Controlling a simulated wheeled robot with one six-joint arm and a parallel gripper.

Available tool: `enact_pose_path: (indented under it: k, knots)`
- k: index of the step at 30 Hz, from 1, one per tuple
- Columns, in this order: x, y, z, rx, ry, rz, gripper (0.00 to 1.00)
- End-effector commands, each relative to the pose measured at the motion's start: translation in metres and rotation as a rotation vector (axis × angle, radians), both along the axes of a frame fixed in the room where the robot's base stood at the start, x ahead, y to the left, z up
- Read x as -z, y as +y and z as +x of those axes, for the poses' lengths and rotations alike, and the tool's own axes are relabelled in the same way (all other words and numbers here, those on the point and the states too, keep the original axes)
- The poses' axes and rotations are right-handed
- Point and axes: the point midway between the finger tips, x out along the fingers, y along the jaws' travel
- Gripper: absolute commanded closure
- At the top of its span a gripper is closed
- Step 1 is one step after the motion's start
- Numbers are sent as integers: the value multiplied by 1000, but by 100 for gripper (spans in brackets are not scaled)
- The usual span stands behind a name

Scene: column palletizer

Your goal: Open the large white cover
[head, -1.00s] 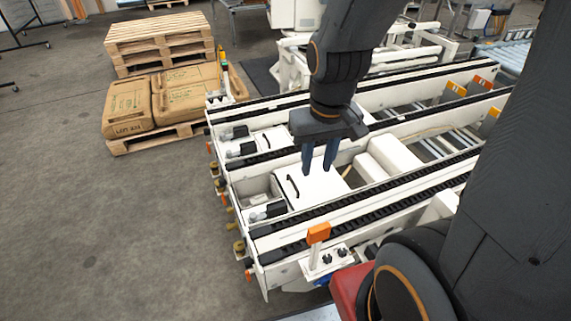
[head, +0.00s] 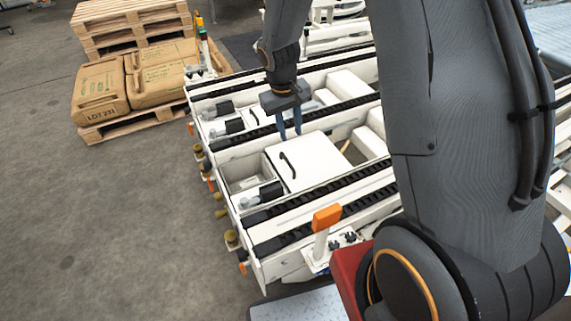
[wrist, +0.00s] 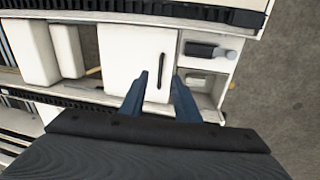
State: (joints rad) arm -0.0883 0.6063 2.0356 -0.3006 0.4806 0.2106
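The large white cover (head: 312,165) lies flat and shut in the conveyor frame, with a black bar handle (head: 288,163) near its left side. In the wrist view, the cover (wrist: 130,62) and its handle (wrist: 162,70) show just beyond my fingertips. My gripper (head: 289,137) points down near the cover's far edge, with its two blue fingers apart and nothing between them. In the wrist view, my open gripper (wrist: 161,75) is roughly lined up with the handle. I cannot tell the exact height of the fingertips above the cover.
Black chain rails (head: 325,205) run along both sides of the cover. A black motor (head: 265,194) sits left of it, and a white box-shaped part (head: 370,142) to its right. An orange-topped post (head: 327,217) stands in front. Sacks (head: 160,78) lie on a pallet at the back left.

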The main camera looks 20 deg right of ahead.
Motion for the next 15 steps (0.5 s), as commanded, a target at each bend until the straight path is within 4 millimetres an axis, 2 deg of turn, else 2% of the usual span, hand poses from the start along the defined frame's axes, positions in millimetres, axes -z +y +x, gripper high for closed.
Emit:
enact_pose_path:
  k: [1, 3, 6, 9, 15]
  knots:
    - [33, 2, 17, -12, 9, -13, 71]
    - [60, 4, 33, -27, 13, -29, 71]
    - [89, 7, 50, -41, 17, -45, 71]
    - [106, 8, 60, -48, 18, -57, 71]
    - [125, 6, 64, -53, 22, -62, 71]
